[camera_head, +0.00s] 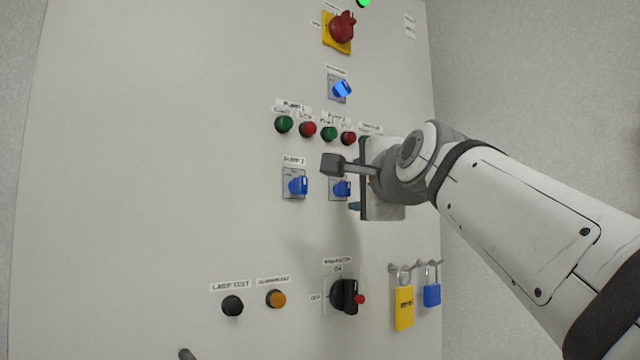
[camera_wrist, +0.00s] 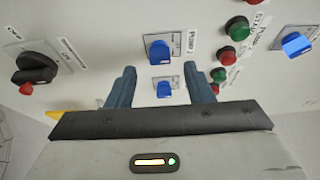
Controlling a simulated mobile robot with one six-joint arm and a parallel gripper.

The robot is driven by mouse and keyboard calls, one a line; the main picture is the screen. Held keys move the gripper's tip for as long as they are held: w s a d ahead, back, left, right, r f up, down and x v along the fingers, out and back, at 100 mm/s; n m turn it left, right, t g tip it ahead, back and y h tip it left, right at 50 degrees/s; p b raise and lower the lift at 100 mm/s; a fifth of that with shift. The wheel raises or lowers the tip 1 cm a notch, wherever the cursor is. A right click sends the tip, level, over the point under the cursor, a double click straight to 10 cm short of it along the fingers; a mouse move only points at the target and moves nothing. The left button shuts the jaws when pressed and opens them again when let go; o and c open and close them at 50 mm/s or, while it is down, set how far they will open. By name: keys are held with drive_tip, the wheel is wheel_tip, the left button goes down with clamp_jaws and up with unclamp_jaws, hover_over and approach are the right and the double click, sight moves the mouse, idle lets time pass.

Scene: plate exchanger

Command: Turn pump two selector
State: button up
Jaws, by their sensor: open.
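In the wrist view the same blue knob (camera_wrist: 164,89) appears between my two fingers. My gripper (camera_head: 344,185) is open and empty at the panel, with a finger on either side of the knob in the picture. In the wrist view my gripper (camera_wrist: 160,72) shows clear gaps between both fingers and the knob. I cannot tell how deep the fingertips reach around it.
Green and red buttons (camera_head: 308,129) sit above. A black rotary switch (camera_head: 345,296) and padlocks (camera_head: 404,306) are below. Another blue selector (camera_head: 341,89) and a red switch (camera_head: 342,27) are higher up.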

sight(347, 190)
drive_tip(key=shift+p+x, duration=0.6)
drive_tip(key=shift+x, duration=1.8)
drive_tip(key=c, duration=1)
drive_tip(key=shift+f, duration=0.1)
